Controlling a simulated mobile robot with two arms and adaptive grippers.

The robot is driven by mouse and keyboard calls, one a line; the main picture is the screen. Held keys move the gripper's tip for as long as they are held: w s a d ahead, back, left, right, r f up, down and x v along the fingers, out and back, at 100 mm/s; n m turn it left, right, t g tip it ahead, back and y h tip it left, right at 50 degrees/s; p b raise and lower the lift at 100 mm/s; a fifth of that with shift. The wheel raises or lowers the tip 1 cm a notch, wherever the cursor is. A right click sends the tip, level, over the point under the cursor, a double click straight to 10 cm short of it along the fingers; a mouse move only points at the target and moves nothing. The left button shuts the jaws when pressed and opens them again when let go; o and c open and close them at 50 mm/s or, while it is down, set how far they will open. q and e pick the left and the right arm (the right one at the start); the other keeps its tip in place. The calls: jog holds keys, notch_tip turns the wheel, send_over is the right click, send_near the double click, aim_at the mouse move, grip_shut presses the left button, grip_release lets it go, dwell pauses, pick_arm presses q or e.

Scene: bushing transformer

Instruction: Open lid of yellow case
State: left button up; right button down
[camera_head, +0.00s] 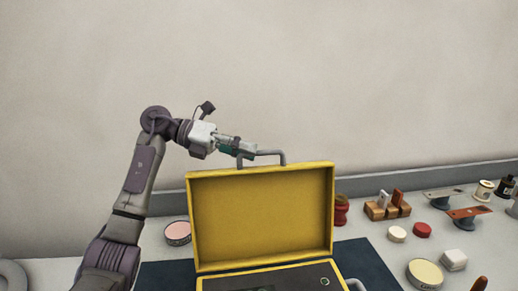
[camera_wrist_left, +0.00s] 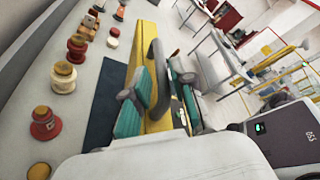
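The yellow case (camera_head: 261,168) stands on a dark mat with its lid raised about upright, so the inside of the lid faces me. A grey handle (camera_head: 284,158) is on the lid's top edge. My left gripper (camera_head: 250,151) is at the left part of this handle. In the left wrist view its teal-padded fingers (camera_wrist_left: 161,105) lie on either side of the dark grey handle (camera_wrist_left: 157,62), beside the yellow lid (camera_wrist_left: 143,50). I cannot tell whether the fingers press on the handle. A second handle (camera_head: 355,285) shows at the case's lower right. My right gripper is not in view.
A pink-topped tin (camera_head: 178,232) stands left of the case. To the right are a red object (camera_head: 341,210), a wooden holder (camera_head: 387,209), several small round items and a cream-topped tin (camera_head: 425,273). The wall is close behind; the air above is clear.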

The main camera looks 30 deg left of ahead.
aim_at(259, 154)
pick_arm(q)
jog(key=shift+p+x, duration=0.3)
jog(key=shift+x, duration=1.35)
grip_shut()
